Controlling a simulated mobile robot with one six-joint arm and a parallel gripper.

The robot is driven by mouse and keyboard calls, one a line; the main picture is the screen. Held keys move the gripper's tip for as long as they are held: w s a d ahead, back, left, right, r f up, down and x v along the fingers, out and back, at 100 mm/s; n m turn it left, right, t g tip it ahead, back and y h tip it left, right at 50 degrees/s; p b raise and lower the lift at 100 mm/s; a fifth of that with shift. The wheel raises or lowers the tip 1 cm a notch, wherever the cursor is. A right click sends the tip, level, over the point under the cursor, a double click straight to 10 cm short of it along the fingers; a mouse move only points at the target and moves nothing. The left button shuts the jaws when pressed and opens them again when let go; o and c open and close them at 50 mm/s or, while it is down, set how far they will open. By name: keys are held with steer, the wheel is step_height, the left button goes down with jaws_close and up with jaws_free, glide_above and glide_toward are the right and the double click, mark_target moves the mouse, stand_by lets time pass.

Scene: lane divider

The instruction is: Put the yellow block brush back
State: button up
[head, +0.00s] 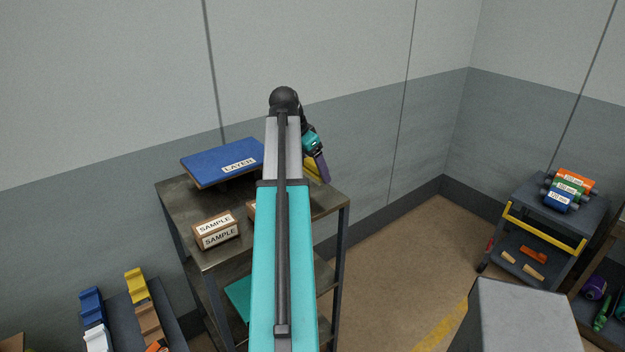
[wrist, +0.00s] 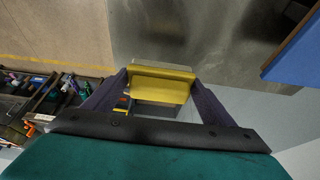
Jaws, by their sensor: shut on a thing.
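My gripper (head: 319,169) is at the back right of the metal table, partly hidden by my own arm in the head view. In the wrist view its two purple fingers (wrist: 160,84) are shut on the yellow block brush (wrist: 162,90). The brush lies crosswise between the fingertips, with a paler strip along its far edge. In the head view only a little of the yellow brush (head: 311,170) shows beside the fingers. I cannot tell whether it touches the tabletop.
The metal table (head: 180,196) carries a blue board labelled LAYER (head: 222,163) and SAMPLE boxes (head: 216,231). A dark rack (head: 118,306) at lower left holds blue, white, yellow and brown pieces. A cart (head: 548,228) with coloured rolls stands right. Open floor (head: 390,255) lies between.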

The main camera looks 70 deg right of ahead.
mark_target(311, 171)
steer(key=shift+f+p, duration=0.95)
steer(key=shift+f, duration=1.35)
steer(key=shift+f, duration=0.3)
steer(key=o, duration=1)
steer(key=shift+r, duration=0.15)
